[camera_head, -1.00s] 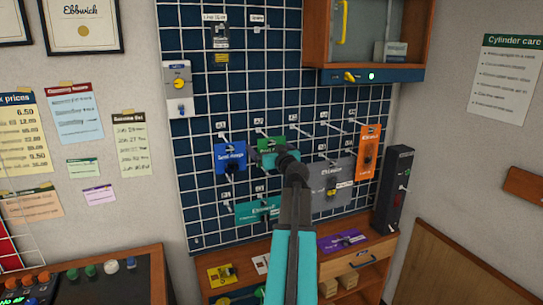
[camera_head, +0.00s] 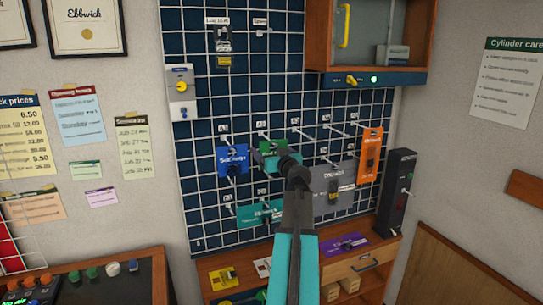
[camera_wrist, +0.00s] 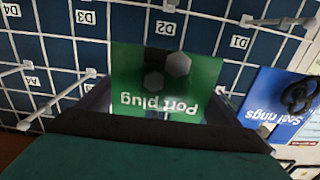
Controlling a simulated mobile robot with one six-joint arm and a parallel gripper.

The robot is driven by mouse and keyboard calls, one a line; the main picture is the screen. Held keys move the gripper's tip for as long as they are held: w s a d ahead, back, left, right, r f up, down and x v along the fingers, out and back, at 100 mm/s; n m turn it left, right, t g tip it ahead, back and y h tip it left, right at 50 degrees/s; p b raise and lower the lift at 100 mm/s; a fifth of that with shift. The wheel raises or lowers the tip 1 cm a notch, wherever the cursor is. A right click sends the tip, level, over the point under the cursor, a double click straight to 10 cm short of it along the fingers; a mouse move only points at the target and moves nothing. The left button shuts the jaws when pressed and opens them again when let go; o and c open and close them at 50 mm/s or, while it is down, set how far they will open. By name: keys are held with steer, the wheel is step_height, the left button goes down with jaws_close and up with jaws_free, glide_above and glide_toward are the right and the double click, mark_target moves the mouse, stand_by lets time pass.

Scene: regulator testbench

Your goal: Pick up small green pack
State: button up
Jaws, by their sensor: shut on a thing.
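The small green pack (camera_wrist: 135,75) is a flat card labelled "Port plug", with dark hexagonal plugs on its face. It appears upside down in the wrist view. My gripper (camera_wrist: 160,110) is shut on the card's edge nearest the wrist camera. In the head view the green pack (camera_head: 267,146) is at the pegboard, partly hidden behind my gripper (camera_head: 268,158). I cannot tell whether the pack still hangs on its peg.
A blue "Seal rings" pack (camera_head: 232,160) hangs just left, with a teal pack (camera_head: 260,214) below. A grey pack (camera_head: 332,186) and an orange pack (camera_head: 369,154) hang to the right. Bare pegs (camera_head: 340,131) stick out from the grid. A wooden cabinet (camera_head: 318,35) hangs above right.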

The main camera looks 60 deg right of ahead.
steer(key=shift+r+p, duration=0.4)
steer(key=shift+p, duration=0.4)
steer(key=p+v, duration=0.4)
steer(key=v, duration=0.7)
steer(key=shift+s+a+r, duration=0.2)
steer(key=shift+s+a, duration=0.05)
steer(key=shift+s, duration=0.05)
steer(key=b, duration=0.3)
steer(key=shift+s+a+b, duration=0.1)
steer(key=shift+s+b, duration=0.1)
steer(key=shift+b, duration=0.15)
steer(key=b+v, duration=0.2)
steer(key=b, duration=0.7)
steer(key=shift+s+a+b, duration=0.1)
steer(key=shift+a+b, duration=0.05)
steer(key=shift+b, duration=0.2)
steer(key=b+v, duration=1.4)
steer(key=v, duration=0.3)
steer(key=shift+a+r, duration=0.2)
